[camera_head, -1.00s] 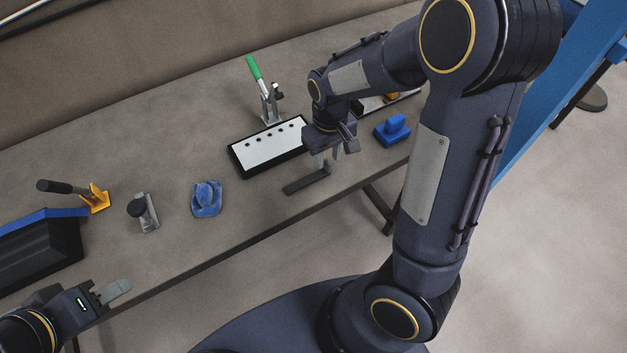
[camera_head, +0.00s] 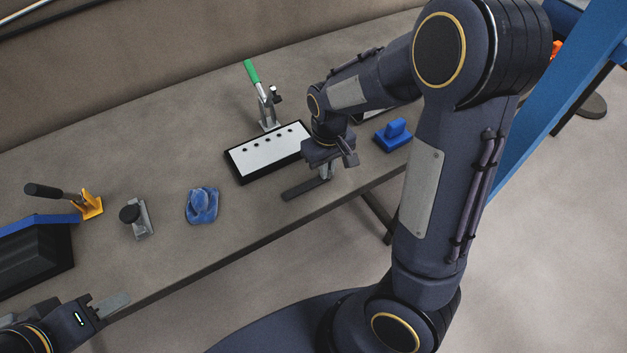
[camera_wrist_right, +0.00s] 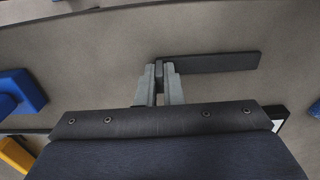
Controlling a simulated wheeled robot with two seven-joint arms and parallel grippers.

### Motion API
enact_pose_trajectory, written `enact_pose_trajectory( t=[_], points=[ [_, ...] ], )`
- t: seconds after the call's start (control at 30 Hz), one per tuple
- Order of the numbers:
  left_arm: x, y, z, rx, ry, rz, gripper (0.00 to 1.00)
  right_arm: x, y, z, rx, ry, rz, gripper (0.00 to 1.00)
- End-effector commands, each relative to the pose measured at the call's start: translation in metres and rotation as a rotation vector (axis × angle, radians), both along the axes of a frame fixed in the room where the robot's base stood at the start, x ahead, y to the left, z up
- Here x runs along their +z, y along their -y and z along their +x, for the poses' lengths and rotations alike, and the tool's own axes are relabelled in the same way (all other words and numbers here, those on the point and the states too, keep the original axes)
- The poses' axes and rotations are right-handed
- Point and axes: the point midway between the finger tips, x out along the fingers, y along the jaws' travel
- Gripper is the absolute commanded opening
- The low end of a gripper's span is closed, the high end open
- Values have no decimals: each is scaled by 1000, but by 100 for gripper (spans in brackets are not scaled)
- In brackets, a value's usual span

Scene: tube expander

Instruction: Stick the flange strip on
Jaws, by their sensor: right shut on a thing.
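The dark grey strip (camera_head: 303,189), which I take to be the flange strip, lies on the table near its front edge. In the right wrist view the strip (camera_wrist_right: 212,62) extends to the right from my fingers. My right gripper (camera_head: 326,174) is over the strip's right end; in the wrist view the right gripper (camera_wrist_right: 160,72) is shut on a small dark upright part at that end. My left gripper (camera_head: 110,304) is at the lower left by the table's front edge, with nothing seen in it; its finger gap is not clear.
A white plate with holes in a black frame (camera_head: 262,155) lies behind the strip. A green-handled clamp (camera_head: 262,95) stands behind it. A blue block (camera_head: 394,135) is to the right. A blue lump (camera_head: 202,205), a black-knobbed grey part (camera_head: 139,218) and an orange-based tool (camera_head: 90,205) are left.

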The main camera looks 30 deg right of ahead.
Motion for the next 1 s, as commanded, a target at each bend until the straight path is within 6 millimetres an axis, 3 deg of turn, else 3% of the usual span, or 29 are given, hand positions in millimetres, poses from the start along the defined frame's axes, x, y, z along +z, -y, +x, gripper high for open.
enact_pose_trajectory(
  t=[1.0],
  points=[
    [51,0,0,0,0,0,36,58,0,0,-1,1,0,0]
  ],
)
